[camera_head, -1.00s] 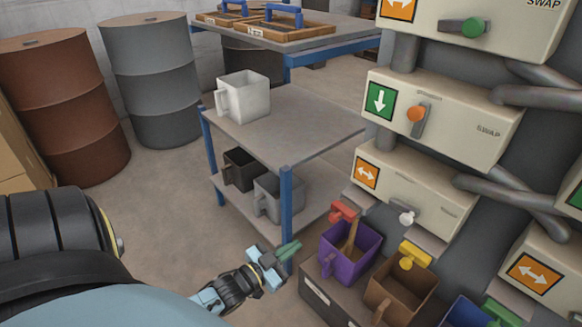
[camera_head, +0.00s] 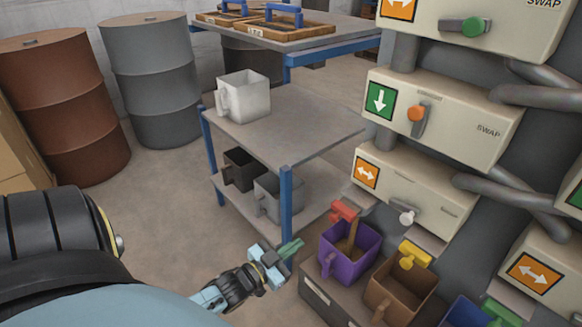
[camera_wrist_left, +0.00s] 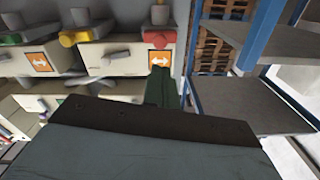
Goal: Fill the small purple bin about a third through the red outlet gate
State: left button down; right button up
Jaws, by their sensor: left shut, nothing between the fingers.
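The small purple bin (camera_head: 336,268) stands upright under the red outlet gate (camera_head: 344,211) in the head view. A brown stream (camera_head: 353,235) runs down from the gate into the bin, and brown material shows inside it. The exact level is hard to tell. My left gripper (camera_head: 291,248) is shut and empty, to the left of the bin and apart from it and the gate. Its dark green fingers also show in the left wrist view (camera_wrist_left: 164,87). My right gripper is not in view.
A brown bin (camera_head: 385,297) stands right of the purple one under a yellow gate (camera_head: 413,255). A blue bin (camera_head: 467,315) sits under a green gate (camera_head: 503,313). A blue-legged shelf rack (camera_head: 286,205) is close behind my left gripper. A white bin (camera_head: 247,98) stands on the rack.

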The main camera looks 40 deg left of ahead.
pick_arm(q)
jog(key=w, duration=0.3)
jog(key=w+b, duration=0.1)
jog(key=w, duration=0.4)
jog(key=shift+w+d+b, duration=0.35)
jog(key=shift+w+b, duration=0.05)
dwell(4.8)
jog(key=shift+w+d+f+b, duration=0.15)
jog(key=shift+w+b, duration=0.75)
jog(key=shift+w, duration=1.5)
jog(key=p, duration=0.5)
send_near(332, 220)
jog(key=shift+w, duration=0.15)
